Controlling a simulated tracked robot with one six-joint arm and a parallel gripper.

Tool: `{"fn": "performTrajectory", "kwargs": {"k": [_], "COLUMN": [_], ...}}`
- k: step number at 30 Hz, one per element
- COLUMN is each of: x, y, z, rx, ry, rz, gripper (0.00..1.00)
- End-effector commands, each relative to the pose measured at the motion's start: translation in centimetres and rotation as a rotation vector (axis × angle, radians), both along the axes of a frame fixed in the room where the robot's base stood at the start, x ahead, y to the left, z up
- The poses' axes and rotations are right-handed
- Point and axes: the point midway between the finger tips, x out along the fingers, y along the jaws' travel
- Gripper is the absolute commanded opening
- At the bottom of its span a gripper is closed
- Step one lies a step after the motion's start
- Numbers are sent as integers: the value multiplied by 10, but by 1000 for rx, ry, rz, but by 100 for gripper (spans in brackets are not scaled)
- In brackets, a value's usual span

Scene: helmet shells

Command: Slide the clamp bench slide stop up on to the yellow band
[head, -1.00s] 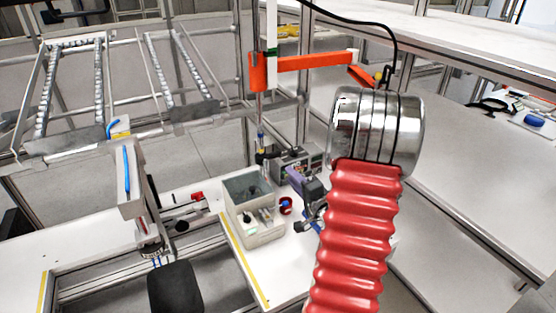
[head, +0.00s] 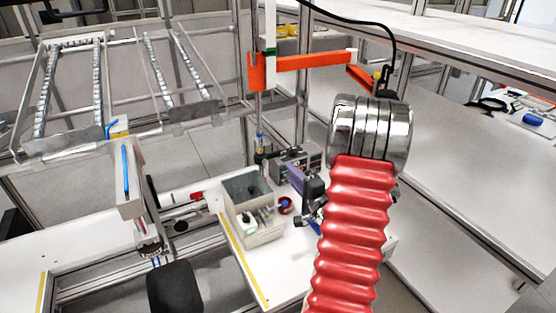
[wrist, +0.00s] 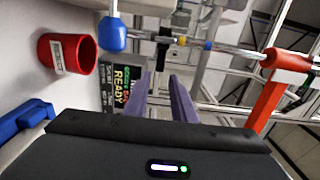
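An upright metal post (head: 259,108) stands at the back of the bench. It runs sideways across the wrist view (wrist: 232,51). I take the black collar (wrist: 163,42) on it to be the slide stop; it shows small in the head view (head: 262,157). The yellow band (wrist: 182,40) sits just right of the collar in the wrist view, with a blue band (wrist: 207,45) beyond. My gripper (wrist: 160,92) has two purple fingers apart, pointing toward the collar. No grip on it is visible. In the head view my gripper (head: 296,178) is small and partly covered.
A red cup labelled REJECT (wrist: 67,53) and a display reading READY (wrist: 122,83) are near the fingers. A pale open box (head: 255,238) stands on the bench. An orange arm (head: 310,62) crosses above, also on the wrist view's right (wrist: 268,100).

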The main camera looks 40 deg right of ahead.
Motion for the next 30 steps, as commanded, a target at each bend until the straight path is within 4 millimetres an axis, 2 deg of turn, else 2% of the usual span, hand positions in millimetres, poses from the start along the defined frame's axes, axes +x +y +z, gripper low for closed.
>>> {"fn": "performTrajectory", "kwargs": {"k": [12, 18, 23, 30], "x": [63, 87, 95, 96], "y": [-19, -27, -30, -31], "z": [0, 0, 0, 0], "rx": [0, 0, 0, 0], "ry": [0, 0, 1, 0], "rz": [1, 0, -1, -2], "gripper": [23, 23, 23, 23]}}
